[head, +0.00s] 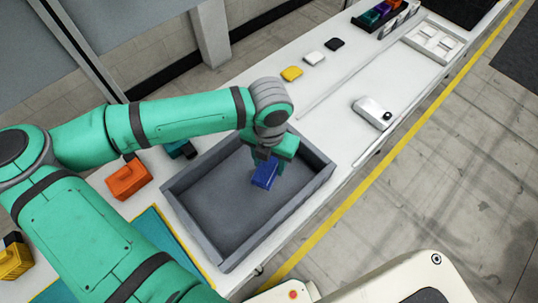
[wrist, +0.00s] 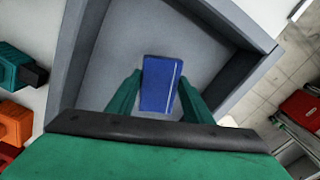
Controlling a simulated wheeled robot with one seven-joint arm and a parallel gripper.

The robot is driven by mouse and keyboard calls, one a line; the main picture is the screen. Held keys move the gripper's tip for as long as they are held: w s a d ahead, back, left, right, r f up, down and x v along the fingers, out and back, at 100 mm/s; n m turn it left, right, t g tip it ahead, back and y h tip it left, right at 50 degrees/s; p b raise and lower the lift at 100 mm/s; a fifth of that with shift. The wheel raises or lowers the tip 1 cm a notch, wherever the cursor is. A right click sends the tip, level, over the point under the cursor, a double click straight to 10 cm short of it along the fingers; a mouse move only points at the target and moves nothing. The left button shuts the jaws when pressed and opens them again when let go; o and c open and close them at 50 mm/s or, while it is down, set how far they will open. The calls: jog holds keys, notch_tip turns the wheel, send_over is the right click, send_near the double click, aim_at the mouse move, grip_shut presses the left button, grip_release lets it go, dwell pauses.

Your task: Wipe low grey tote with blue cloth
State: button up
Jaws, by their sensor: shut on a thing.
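The low grey tote (head: 179,205) stands on the white table, open at the top, and its inside looks empty apart from what I hold. Its wall also shows in the wrist view (wrist: 75,58). My gripper (head: 270,164) is inside the tote's outline, toward its far right part. It is shut on the blue cloth (head: 265,174), which looks like a small folded block with a pale line along one side. In the wrist view the cloth (wrist: 160,85) sits between the two green fingers (wrist: 158,95). I cannot tell whether the cloth touches the tote floor.
An orange block-like item (head: 127,179) and a dark teal one (head: 182,149) lie left of the tote. Yellow (head: 291,73), white (head: 314,58) and black (head: 334,44) pieces lie beyond it. A white-grey fixture (head: 372,112) stands at the right edge. The table between is clear.

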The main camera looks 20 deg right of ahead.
notch_tip(320, 180, up, 2)
jog(key=shift+w+d+r, duration=0.1)
jog(key=shift+r, duration=0.15)
jog(key=shift+s+r, duration=0.25)
jog(key=shift+r, duration=0.3)
